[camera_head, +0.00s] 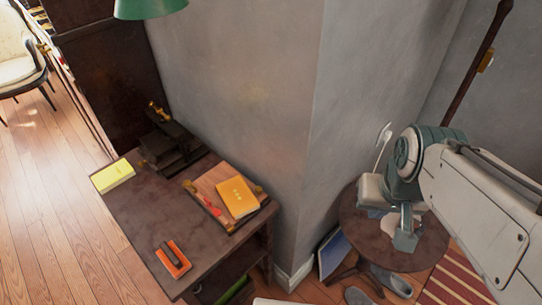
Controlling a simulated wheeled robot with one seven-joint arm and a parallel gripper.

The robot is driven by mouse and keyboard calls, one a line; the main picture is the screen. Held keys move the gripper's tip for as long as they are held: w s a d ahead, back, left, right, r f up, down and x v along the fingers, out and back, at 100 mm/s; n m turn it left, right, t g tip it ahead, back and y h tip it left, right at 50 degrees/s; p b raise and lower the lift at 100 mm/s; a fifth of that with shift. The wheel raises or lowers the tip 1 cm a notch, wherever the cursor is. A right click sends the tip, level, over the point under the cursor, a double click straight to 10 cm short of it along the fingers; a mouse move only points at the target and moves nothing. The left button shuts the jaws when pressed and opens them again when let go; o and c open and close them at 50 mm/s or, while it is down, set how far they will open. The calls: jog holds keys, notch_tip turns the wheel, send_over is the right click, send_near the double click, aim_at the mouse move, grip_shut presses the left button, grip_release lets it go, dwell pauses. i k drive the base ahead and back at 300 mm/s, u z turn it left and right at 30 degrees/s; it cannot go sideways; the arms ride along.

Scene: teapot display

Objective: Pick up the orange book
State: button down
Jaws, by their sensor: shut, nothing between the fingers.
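The orange book (237,197) lies flat on a wooden tray (207,188) on the dark side table (140,220) at the picture's centre-left. Its cover is yellow-orange with small marks in the middle. My gripper (405,240) is at the right, over a small round table (350,225) and well apart from the book. It is shut and empty, pointing downward. Part of the round table is hidden behind my arm.
A yellow book (113,175) lies at the table's left corner. A dark device with a brass part (168,140) stands at the back. An orange object with a dark top (172,260) lies near the front. A grey wall corner (305,150) stands between the tables.

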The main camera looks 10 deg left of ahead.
aim_at(239, 201)
jog(key=z, duration=0.8)
jog(key=k, duration=0.8)
jog(key=u, duration=1.4)
jog(key=i, duration=0.5)
jog(key=z, duration=0.05)
